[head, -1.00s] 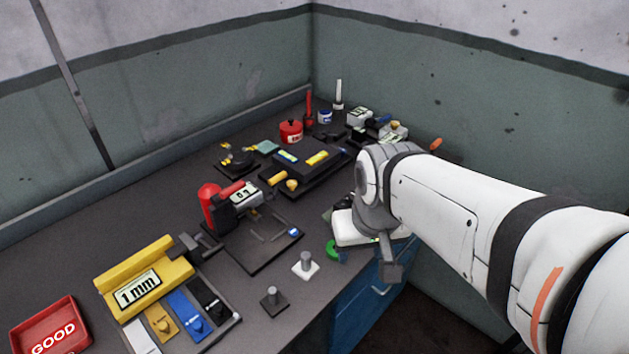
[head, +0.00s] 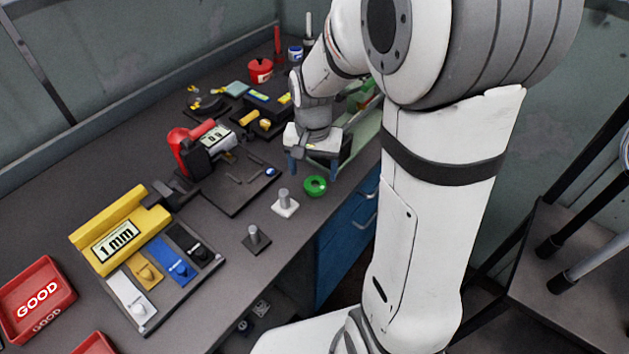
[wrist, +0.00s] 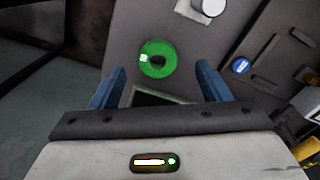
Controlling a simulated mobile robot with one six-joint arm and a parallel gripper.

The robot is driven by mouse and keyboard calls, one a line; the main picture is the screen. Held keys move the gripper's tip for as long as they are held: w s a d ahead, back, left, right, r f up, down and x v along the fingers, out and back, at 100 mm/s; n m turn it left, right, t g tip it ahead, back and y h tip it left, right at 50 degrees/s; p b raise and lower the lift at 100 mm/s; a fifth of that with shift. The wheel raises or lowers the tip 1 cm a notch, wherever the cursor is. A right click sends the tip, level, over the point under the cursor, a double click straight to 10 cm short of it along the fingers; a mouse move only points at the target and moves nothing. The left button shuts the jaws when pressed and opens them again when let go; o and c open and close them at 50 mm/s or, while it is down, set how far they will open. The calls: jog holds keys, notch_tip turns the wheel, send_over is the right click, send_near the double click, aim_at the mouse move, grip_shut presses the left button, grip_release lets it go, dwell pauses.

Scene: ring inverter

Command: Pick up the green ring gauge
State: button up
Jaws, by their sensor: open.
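The green ring gauge (head: 315,186) lies flat on the dark workbench near its front edge, in the head view. It also shows in the wrist view (wrist: 158,59), just beyond the fingertips and between their lines, with a dark centre hole and a small white mark. My gripper (head: 313,172) is open and empty, pointing down, with two blue fingers. It is close to the ring, on its far side in the head view. The wrist view shows the fingers (wrist: 163,80) spread wide, with nothing between them but bench and part of a pale-framed dark panel.
A white-based peg (head: 285,204) and a dark-based peg (head: 254,240) stand near the ring. A dark fixture plate (head: 232,196) lies to the left. The yellow 1 mm gauge stand (head: 120,240) and red GOOD tray (head: 38,299) are further left. Blue drawers (head: 340,235) are below the edge.

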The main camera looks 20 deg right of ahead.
aim_at(315, 179)
jog(key=f, duration=0.4)
jog(key=shift+w+d, duration=0.25)
jog(key=shift+d, duration=0.1)
jog(key=shift+f, duration=0.45)
jog(key=shift+c, duration=0.5)
jog(key=c, duration=1.1)
